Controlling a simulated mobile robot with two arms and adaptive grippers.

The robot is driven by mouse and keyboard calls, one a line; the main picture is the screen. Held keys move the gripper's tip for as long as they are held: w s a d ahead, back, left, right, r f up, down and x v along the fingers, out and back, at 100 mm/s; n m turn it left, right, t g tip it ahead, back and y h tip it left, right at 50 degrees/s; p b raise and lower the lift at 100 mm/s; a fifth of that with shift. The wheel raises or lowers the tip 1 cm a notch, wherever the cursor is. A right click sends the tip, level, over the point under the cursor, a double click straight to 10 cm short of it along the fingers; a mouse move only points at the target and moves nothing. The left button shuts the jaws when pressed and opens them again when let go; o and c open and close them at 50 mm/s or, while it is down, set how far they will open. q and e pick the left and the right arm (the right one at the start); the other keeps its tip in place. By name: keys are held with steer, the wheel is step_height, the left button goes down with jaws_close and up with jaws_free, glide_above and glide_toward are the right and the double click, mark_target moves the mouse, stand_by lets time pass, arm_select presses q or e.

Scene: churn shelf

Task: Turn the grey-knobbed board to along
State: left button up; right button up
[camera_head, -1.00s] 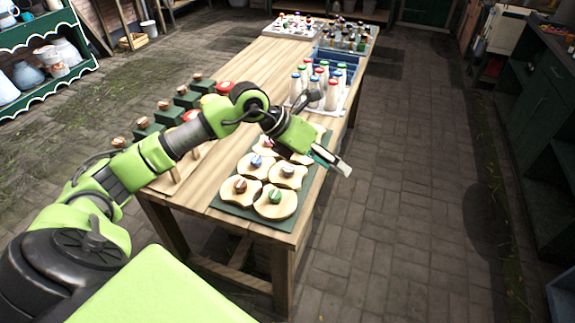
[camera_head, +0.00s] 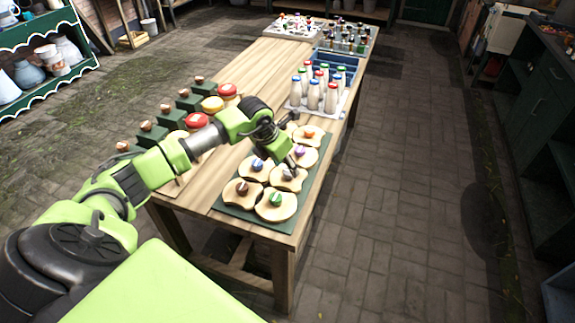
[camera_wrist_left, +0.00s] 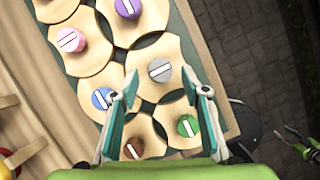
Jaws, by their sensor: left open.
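The grey-knobbed board (camera_wrist_left: 160,51) is a round-lobed pale wooden board on a dark green mat. Its grey knob (camera_wrist_left: 160,70) bears a white stripe, slightly tilted in the left wrist view. In the head view the board (camera_head: 290,183) lies among the others, with its knob partly behind my gripper. My left gripper (camera_wrist_left: 168,88) is open above the boards, its fingertips on either side of the grey knob and apart from it. In the head view the gripper (camera_head: 292,168) points down over it. What looks like my right gripper (camera_wrist_left: 292,134) shows small at the right edge.
Boards with blue (camera_wrist_left: 102,98), brown (camera_wrist_left: 134,148), green (camera_wrist_left: 188,126), purple (camera_wrist_left: 128,8) and pink (camera_wrist_left: 71,40) knobs crowd around. Milk bottles (camera_head: 314,96) stand behind. Red-lidded jars (camera_head: 197,121) are at the left. Open floor lies right of the table.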

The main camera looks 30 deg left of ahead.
mark_target(287, 170)
arm_select(q)
steer(key=shift+x, duration=1.35)
steer(key=c, duration=1.1)
steer(key=shift+f, duration=0.1)
steer(key=m+h+b, duration=0.1)
steer(key=m+b, duration=0.3)
steer(key=b, duration=0.1)
steer(key=m+g+h+b, duration=0.1)
steer(key=m+h+b, duration=0.1)
steer(key=m+b, duration=0.2)
steer(key=shift+w+a+b, duration=0.15)
steer(key=shift+w+b, duration=0.1)
steer(key=shift+b, duration=0.2)
steer(key=m+g+b, duration=0.1)
steer(key=m, duration=0.1)
steer(key=m+g+b, duration=0.1)
steer(key=m+b, duration=0.1)
steer(key=shift+w+m+h, duration=0.1)
steer(key=shift+m+h, duration=0.3)
steer(key=m+g+b, duration=0.1)
steer(key=m+b, duration=0.1)
steer(key=m, duration=0.1)
steer(key=shift+m+g+b, duration=0.3)
steer(key=shift+m+g, duration=0.2)
steer(key=shift+m, duration=0.5)
